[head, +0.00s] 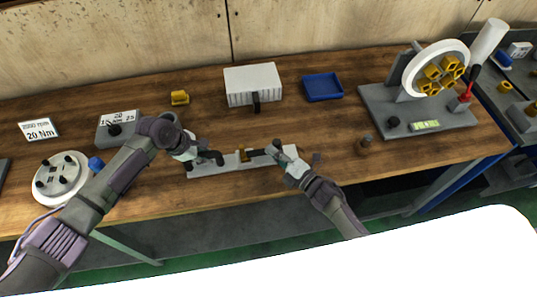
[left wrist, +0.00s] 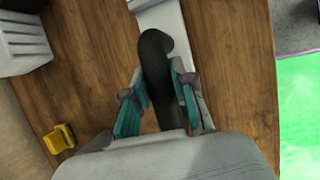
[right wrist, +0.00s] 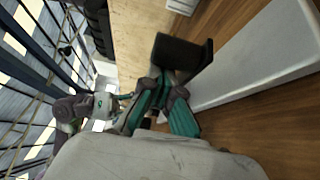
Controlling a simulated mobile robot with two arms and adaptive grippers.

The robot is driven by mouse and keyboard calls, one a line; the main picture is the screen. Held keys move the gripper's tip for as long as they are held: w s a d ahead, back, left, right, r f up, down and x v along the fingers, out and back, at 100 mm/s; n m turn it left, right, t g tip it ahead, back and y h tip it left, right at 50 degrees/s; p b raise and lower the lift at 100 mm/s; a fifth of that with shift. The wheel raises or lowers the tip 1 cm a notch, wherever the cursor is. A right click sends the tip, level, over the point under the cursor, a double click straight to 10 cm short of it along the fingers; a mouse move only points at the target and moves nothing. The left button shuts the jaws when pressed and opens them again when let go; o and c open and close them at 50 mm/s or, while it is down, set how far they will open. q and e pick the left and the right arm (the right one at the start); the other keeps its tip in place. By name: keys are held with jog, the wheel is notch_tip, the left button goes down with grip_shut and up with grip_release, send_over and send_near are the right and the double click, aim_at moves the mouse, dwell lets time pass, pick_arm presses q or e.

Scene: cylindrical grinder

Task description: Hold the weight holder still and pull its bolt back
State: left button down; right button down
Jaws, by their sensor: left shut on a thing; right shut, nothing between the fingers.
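The weight holder (head: 230,165) is a long light-grey plate lying flat near the front of the table. It carries a black handle (head: 212,159) at its left end, a small yellow block (head: 241,155) near its middle and a black bolt (head: 256,152) to the right of that. My left gripper (head: 199,156) is shut on the black handle; in the left wrist view the handle (left wrist: 155,55) stands between the teal fingers. My right gripper (head: 275,151) is shut and empty beside the bolt's right end. In the right wrist view a black part (right wrist: 182,55) is close to the fingertips; contact is unclear.
A white ribbed box (head: 252,82) and a blue tray (head: 323,87) stand behind the holder. A grey stand with a white wheel (head: 437,68) is at the right, a round white disc (head: 62,176) at the left. Small dark pieces (head: 366,141) lie right of the holder.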

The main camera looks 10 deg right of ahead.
jog(key=shift+d, duration=0.1)
jog(key=shift+d, duration=2.65)
jog(key=shift+a, duration=0.1)
jog(key=shift+s+a, duration=0.1)
jog(key=shift+a, duration=0.25)
jog(key=a, duration=0.1)
jog(key=s+a, duration=0.1)
jog(key=a, duration=0.1)
jog(key=shift+a, duration=0.15)
jog(key=v, duration=1)
jog(key=shift+w, duration=0.1)
pick_arm(q)
jog(key=c, duration=0.9)
grip_release()
jog(key=shift+d, duration=0.1)
